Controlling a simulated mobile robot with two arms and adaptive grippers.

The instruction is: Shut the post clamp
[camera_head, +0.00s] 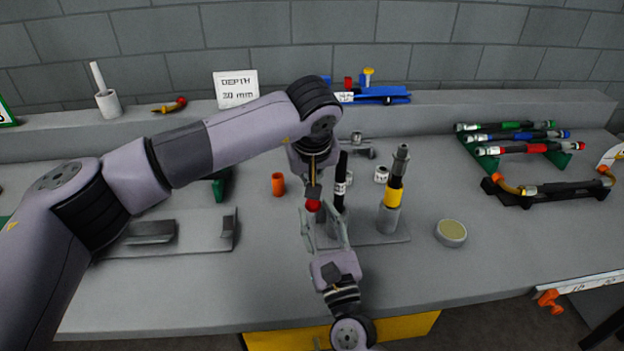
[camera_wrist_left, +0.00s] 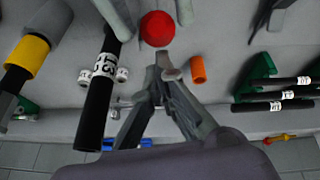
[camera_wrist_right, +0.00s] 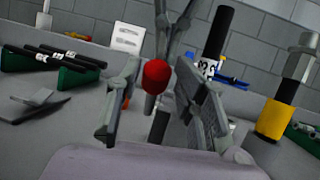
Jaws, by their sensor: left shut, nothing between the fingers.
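A red ball knob (camera_head: 313,206), likely the clamp's handle end, sits beside the black rod (camera_head: 341,184) on the grey base plate (camera_head: 397,237). The knob tops a short grey stem in the right wrist view (camera_wrist_right: 157,76). My left gripper (camera_head: 314,190) is shut and empty, pointing down just above the knob; its tips show close to the knob in the left wrist view (camera_wrist_left: 165,68). My right gripper (camera_head: 322,218) comes from the front and is open, its fingers spread on either side of the knob. The clamp body is mostly hidden by the grippers.
A yellow-banded rod (camera_head: 393,190) stands right of the black rod. An orange cup (camera_head: 278,184) is at left, and a round tin (camera_head: 451,232) at right. Racks with coloured hoses (camera_head: 520,138) stand at the back right.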

